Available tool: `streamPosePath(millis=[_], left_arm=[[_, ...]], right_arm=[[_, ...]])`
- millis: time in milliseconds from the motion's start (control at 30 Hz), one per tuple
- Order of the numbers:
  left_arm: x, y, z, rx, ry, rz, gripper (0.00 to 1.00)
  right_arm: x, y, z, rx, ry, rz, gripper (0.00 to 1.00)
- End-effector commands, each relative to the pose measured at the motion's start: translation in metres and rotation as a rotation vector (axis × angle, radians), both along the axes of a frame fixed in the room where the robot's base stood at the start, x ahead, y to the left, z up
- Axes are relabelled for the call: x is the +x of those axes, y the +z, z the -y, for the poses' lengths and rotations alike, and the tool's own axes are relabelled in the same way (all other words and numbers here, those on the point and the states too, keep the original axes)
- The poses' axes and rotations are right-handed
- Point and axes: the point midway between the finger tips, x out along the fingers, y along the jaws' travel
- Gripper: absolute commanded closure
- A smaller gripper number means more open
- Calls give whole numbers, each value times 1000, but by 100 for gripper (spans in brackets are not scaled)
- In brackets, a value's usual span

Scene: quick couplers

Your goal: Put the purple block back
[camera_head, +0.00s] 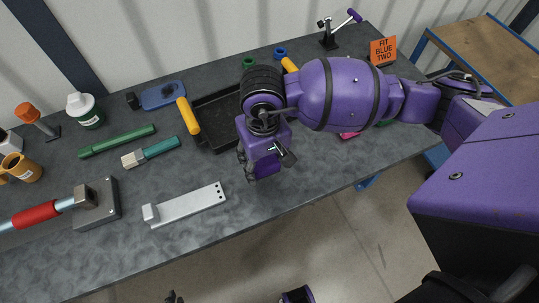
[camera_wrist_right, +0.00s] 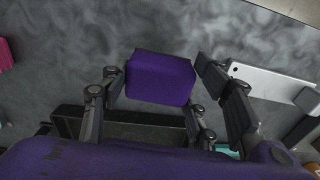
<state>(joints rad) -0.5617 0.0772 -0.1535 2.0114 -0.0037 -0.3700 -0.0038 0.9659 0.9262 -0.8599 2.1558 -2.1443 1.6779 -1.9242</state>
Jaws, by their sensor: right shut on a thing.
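The purple block (camera_wrist_right: 160,78) sits between the fingers of my right gripper (camera_wrist_right: 158,85) in the right wrist view. The right gripper is shut on it. In the head view the right gripper (camera_head: 262,168) points down over the front middle of the table, with the purple block (camera_head: 267,164) at its fingertips, partly hidden by the fingers. I cannot tell its exact height above the table. A small dark tip (camera_head: 172,297) at the bottom edge of the head view may be part of my left gripper; its jaws do not show clearly.
A black tray (camera_head: 215,131) with yellow handles lies behind my right gripper. A grey metal bracket (camera_head: 190,206) lies to its left near the table's front edge. Green tools, a clamp block (camera_head: 97,205) and an orange sign (camera_head: 383,51) stand around. Bare table shows between bracket and tray.

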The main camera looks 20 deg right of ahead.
Motion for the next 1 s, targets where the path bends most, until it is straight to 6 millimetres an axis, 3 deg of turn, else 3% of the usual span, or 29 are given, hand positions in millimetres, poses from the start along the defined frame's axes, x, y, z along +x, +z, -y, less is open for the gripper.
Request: streamPosePath(millis=[267, 500, 900, 933, 1000], left_arm=[[-2, -1, 0, -1, 1, -3, 100], [-2, -1, 0, -1, 2, -6, 100], [-6, -8, 0, -1, 1, -15, 100], [-6, -8, 1, 0, 0, -15, 100], [-5, -7, 1, 0, 0, -14, 100]], right_arm=[[13, -17, 5, 0, -2, -1, 71], [16, -49, 7, 1, 1, -2, 71], [16, -55, 7, 0, 1, -3, 71], [16, -56, 7, 0, 0, -3, 43], [16, -54, 7, 0, 0, -2, 34]])
